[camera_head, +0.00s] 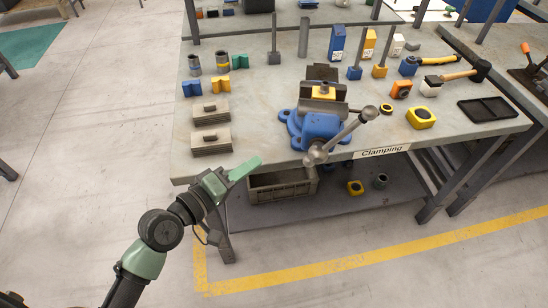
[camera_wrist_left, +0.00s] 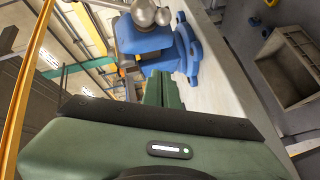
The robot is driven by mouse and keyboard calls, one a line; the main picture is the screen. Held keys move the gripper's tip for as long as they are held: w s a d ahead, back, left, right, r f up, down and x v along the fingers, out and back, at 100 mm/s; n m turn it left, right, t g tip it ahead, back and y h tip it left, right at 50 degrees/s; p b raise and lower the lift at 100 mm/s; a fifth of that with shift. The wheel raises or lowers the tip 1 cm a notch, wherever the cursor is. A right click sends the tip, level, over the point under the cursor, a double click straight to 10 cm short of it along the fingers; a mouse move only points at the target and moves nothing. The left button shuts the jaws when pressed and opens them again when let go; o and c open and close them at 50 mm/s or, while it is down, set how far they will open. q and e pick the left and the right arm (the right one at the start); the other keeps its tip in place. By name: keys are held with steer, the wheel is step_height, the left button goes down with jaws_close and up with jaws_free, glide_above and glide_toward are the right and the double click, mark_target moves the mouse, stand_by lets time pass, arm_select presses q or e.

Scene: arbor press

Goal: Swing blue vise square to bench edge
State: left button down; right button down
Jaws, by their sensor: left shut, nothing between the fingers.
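The blue vise (camera_head: 322,125) sits at the front edge of the bench (camera_head: 262,118), with its grey jaws toward the back. A grey handle bar (camera_head: 342,136) with ball ends slants across its front, one ball out past the bench edge. In the left wrist view the vise (camera_wrist_left: 150,42) shows tilted, beyond the fingers. My left gripper (camera_head: 251,164) is at the bench's front edge, left of the vise and apart from it. Its green fingers are shut and empty; they also show in the wrist view (camera_wrist_left: 162,90). My right gripper is not in view.
Grey stacked blocks (camera_head: 211,141) lie left of the vise. Blue, yellow and grey parts, upright posts and a hammer (camera_head: 460,74) stand behind and right. A "Clamping" label (camera_head: 382,151) marks the front edge. A grey crate (camera_head: 282,186) sits on the shelf below.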

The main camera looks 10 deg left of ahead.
arm_select(q)
steer(key=shift+h, duration=0.5)
steer(key=w+d+p, duration=0.1)
steer(key=w+d, duration=0.1)
steer(key=d, duration=0.1)
steer(key=w+d+r+p, duration=0.1)
steer(key=w+d, duration=0.1)
steer(key=d, duration=0.1)
steer(key=w+d+p, duration=0.2)
steer(key=d, duration=0.1)
steer(key=shift+d+r, duration=0.15)
steer(key=shift+d, duration=0.1)
steer(key=shift+s+d, duration=0.3)
steer(key=shift+d, duration=0.1)
steer(key=shift+f, duration=0.2)
steer(key=shift+w, duration=0.1)
